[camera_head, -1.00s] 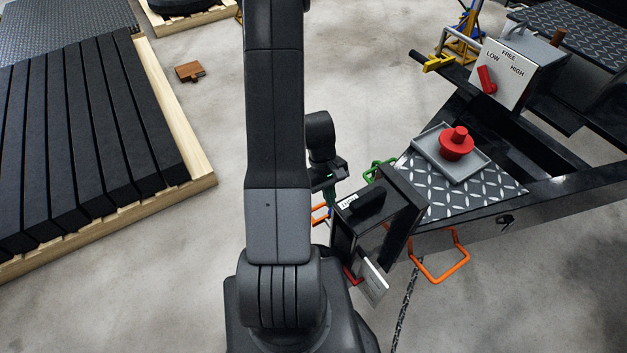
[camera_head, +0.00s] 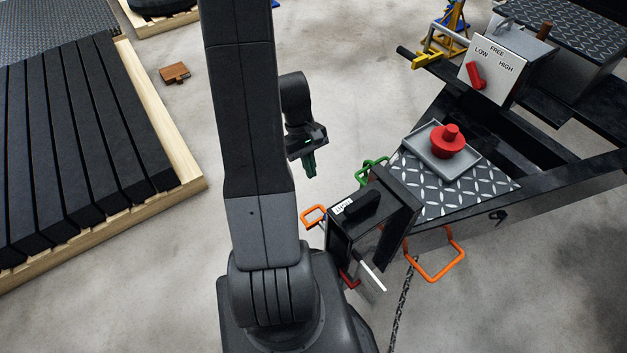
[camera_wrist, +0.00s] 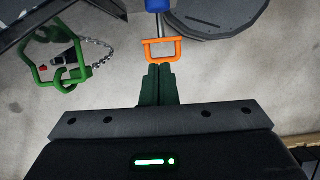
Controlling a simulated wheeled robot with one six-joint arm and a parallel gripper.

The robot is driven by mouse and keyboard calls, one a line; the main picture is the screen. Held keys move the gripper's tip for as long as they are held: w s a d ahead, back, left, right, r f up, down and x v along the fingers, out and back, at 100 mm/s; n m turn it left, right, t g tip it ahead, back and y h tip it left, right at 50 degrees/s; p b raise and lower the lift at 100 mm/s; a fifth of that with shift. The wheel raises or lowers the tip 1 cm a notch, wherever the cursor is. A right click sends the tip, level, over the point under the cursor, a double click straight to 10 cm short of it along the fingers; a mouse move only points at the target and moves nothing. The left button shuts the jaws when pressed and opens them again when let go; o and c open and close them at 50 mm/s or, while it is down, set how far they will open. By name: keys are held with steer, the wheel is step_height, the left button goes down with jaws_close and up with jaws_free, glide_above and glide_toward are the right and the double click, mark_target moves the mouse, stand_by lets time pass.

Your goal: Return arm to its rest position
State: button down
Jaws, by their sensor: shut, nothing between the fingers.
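My gripper (camera_head: 309,163) is in the middle of the head view, to the right of my upright arm link and above the concrete floor. In the wrist view my gripper (camera_wrist: 157,78) shows two dark green fingers closed together with nothing between them. An orange handle (camera_wrist: 162,50) lies just beyond the fingertips in that view; the fingers appear apart from it, though the depth is hard to judge. In the head view my gripper is clear of the trailer frame (camera_head: 560,205).
A black box (camera_head: 352,238) with a labelled top stands right of my base. Nearby are a green handle (camera_head: 370,167), a larger orange handle (camera_head: 440,262), a red knob (camera_head: 449,137) on a grey tray, and a selector box (camera_head: 505,65). A pallet (camera_head: 185,180) with black slabs lies left.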

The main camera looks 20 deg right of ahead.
steer(key=shift+v, duration=1.15)
steer(key=shift+s, duration=0.1)
